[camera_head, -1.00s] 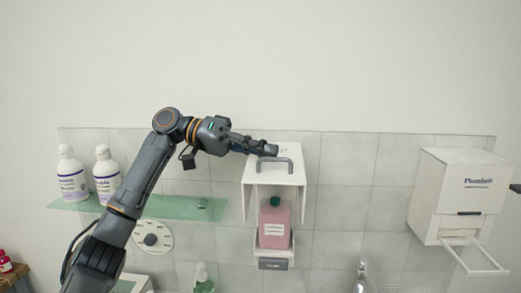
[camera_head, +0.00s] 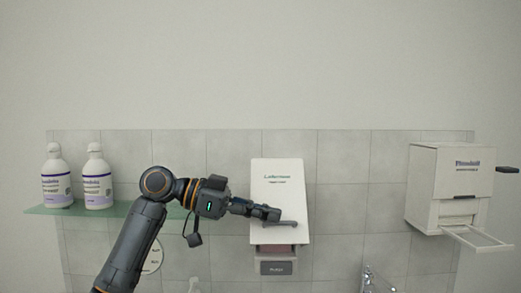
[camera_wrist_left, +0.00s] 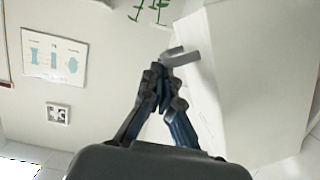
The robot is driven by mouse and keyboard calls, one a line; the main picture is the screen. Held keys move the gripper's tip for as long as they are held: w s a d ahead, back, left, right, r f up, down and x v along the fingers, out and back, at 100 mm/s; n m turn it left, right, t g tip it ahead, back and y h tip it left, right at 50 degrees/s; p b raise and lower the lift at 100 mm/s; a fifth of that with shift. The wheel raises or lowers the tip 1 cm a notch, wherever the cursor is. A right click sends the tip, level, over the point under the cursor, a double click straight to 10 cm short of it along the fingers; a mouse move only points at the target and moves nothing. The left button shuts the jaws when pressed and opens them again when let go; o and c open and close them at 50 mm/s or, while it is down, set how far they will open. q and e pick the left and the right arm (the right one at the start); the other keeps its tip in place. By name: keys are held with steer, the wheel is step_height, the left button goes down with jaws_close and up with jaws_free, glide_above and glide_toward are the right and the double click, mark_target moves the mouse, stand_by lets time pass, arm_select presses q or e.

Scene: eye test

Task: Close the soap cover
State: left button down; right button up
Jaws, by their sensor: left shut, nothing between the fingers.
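The white soap cover (camera_head: 278,190) hangs down over the front of the wall dispenser. In the left wrist view the fingertips (camera_wrist_left: 165,68) are close to the handle (camera_wrist_left: 183,57), with the white cover (camera_wrist_left: 260,80) at the right.
A glass shelf (camera_head: 122,209) with two white bottles (camera_head: 97,180) is at the left, behind my left arm. A white paper dispenser (camera_head: 445,190) with an open frame flap (camera_head: 477,238) is at the right. A tap (camera_head: 368,280) is below. The tiles between the dispensers are clear.

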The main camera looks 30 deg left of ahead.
mark_target(267, 242)
arm_select(q)
steer(key=w+f+m+b, duration=0.1)
steer(key=f+b, duration=0.1)
steer(key=w+a+f+m+t+b, duration=0.1)
steer(key=f+b, duration=0.1)
steer(key=f, duration=0.1)
steer(key=w+f+m+b, duration=0.1)
steer(key=f+b, duration=0.1)
steer(key=f, duration=0.1)
steer(key=shift+w+a+f+m+y, duration=0.2)
steer(key=shift+a+m+y, duration=0.1)
steer(key=shift+a+m, duration=0.1)
steer(key=shift+w+a+f+b, duration=0.5)
steer(key=shift+w+f+b, duration=0.15)
steer(key=shift+w+f, duration=0.2)
